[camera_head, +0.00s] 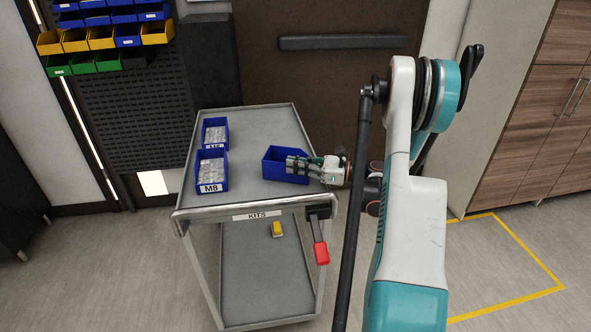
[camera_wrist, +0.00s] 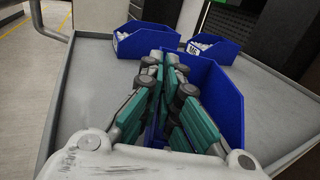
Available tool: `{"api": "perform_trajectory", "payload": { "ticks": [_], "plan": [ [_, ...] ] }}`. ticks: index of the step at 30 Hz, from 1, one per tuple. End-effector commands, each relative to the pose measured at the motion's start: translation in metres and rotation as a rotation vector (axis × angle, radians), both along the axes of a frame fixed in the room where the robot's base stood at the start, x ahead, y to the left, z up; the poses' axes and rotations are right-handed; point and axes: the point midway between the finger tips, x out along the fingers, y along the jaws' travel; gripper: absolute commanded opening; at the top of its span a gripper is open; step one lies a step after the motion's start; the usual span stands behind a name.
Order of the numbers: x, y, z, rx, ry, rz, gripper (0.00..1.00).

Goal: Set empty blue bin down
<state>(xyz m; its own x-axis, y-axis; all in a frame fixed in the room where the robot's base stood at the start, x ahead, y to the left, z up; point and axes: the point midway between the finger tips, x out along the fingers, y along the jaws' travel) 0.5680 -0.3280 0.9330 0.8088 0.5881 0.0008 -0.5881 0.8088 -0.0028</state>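The empty blue bin (camera_head: 274,170) is at the right of the cart's top shelf, and I cannot tell whether its base touches the shelf. In the wrist view the blue bin (camera_wrist: 226,95) lies mostly right of the fingers. My gripper (camera_head: 294,166) reaches in from the right. The fingers hide part of the bin.
A blue bin labelled M8 (camera_head: 211,186) and another labelled bin (camera_head: 214,147) stand at the left of the grey cart (camera_head: 262,118), holding small parts. A red-handled lever (camera_head: 321,252) hangs at its front edge. The shelf between the bins is clear.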

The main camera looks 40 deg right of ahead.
Motion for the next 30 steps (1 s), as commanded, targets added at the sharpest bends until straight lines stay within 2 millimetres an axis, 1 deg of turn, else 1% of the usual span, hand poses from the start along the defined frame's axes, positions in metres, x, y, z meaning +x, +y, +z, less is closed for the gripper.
{"api": "perform_trajectory", "payload": {
  "ticks": [10, 13, 14, 25, 28, 30],
  "plan": [
    [0.0, 0.0, -0.003, 0.0, 0.0, 0.0, 0.0],
    [0.0, 0.0, -0.002, 0.0, 0.0, 0.0, 0.23],
    [0.0, 0.0, -0.002, 0.0, 0.0, 0.0, 0.25],
    [0.0, 0.0, 0.0, 0.0, 0.0, 0.0, 0.25],
    [-0.007, -0.006, 0.001, 0.0, 0.0, -0.002, 0.25],
    [-0.016, -0.012, 0.002, 0.0, 0.0, -0.004, 0.25]
  ]
}}
